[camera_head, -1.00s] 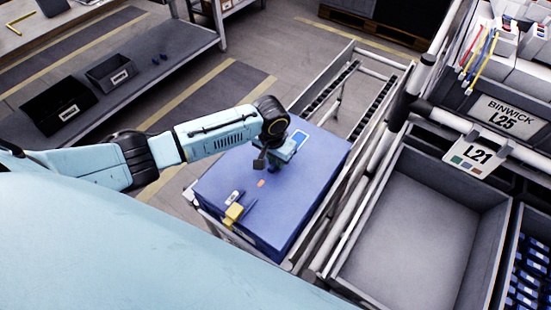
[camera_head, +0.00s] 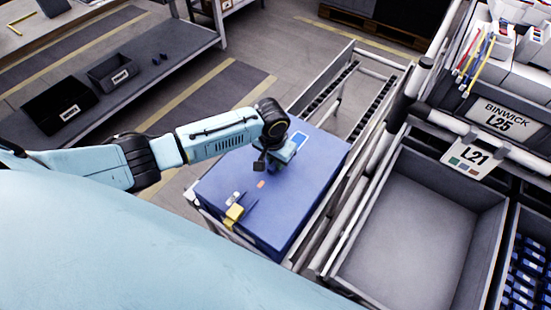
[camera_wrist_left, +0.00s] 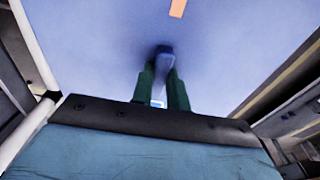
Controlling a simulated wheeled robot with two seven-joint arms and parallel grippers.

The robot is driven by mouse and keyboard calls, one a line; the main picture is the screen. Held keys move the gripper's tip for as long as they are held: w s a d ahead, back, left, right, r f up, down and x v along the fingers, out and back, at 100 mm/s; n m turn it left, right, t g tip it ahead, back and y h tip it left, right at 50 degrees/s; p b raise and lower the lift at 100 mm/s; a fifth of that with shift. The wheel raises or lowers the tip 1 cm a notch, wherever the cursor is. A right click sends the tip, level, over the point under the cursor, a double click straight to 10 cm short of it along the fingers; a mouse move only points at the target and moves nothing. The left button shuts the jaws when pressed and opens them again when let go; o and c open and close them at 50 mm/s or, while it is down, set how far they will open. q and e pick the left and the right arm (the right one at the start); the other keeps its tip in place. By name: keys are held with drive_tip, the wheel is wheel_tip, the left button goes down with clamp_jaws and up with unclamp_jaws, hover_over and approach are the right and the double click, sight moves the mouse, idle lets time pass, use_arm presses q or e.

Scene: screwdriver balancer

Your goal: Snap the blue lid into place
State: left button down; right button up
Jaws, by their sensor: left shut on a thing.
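The blue lid (camera_head: 310,190) lies flat on top of a box on the cart, its top face up. My left gripper (camera_head: 273,169) is over the middle of the lid, pointing down. In the left wrist view, its dark fingers (camera_wrist_left: 163,80) are shut on a small raised blue handle (camera_wrist_left: 164,53) on the lid. The gripper hides part of the handle. I cannot tell whether the lid's edges sit fully down. My right gripper is not in view.
The cart's metal rail (camera_head: 345,235) runs along the right side. An empty grey bin (camera_head: 425,220) stands to the right. A shelf with dark bins (camera_head: 110,73) is at the far left.

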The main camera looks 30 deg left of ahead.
use_arm(q)
drive_tip(key=shift+f, duration=0.4)
idle(0.6)
drive_tip(key=shift+f, duration=0.3)
idle(0.7)
drive_tip(key=shift+f, duration=0.1)
idle(0.8)
drive_tip(key=c, duration=1.3)
unclamp_jaws()
drive_tip(key=shift+s, duration=0.1)
drive_tip(key=shift+p, duration=0.3)
wheel_tip(320, 180, up, 13)
drive_tip(key=s+p, duration=0.1)
drive_tip(key=p, duration=0.2)
drive_tip(key=shift+s, duration=0.15)
drive_tip(key=shift+a, duration=0.1)
